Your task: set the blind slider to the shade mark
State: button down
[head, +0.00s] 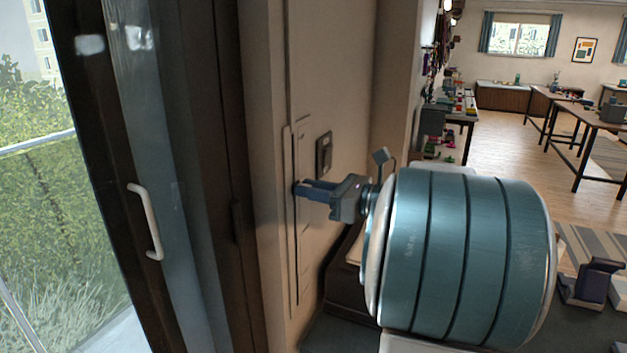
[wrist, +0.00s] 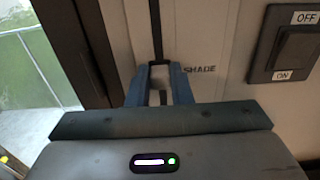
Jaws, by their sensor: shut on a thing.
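The blind slider's panel (head: 288,250) is a pale upright strip on the wall beside the window door, with a dark vertical slot (wrist: 156,30). My gripper (head: 304,188) reaches in from the right, its blue fingers shut on the small dark slider knob (head: 296,187). In the wrist view my gripper's fingertips (wrist: 160,70) straddle the slot and largely hide the knob. The SHADE mark (wrist: 199,70) is printed just right of the fingers, about level with the fingertips. Whether the knob lines up exactly with it cannot be told.
A dark wall switch (wrist: 297,50) labelled OFF and ON is right of the panel, close to my gripper. The glass door with a white handle (head: 148,222) is on the left. A workbench (head: 452,110) stands beyond the wall.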

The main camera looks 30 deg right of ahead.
jog(key=shift+f, duration=0.4)
jog(key=c, duration=1.3)
grip_release()
jog(key=shift+s+d, duration=0.1)
jog(key=b+v, duration=0.1)
jog(key=v, duration=1.2)
jog(key=shift+s+d+b, duration=0.15)
jog(key=shift+s+b, duration=0.05)
jog(key=shift+b, duration=0.2)
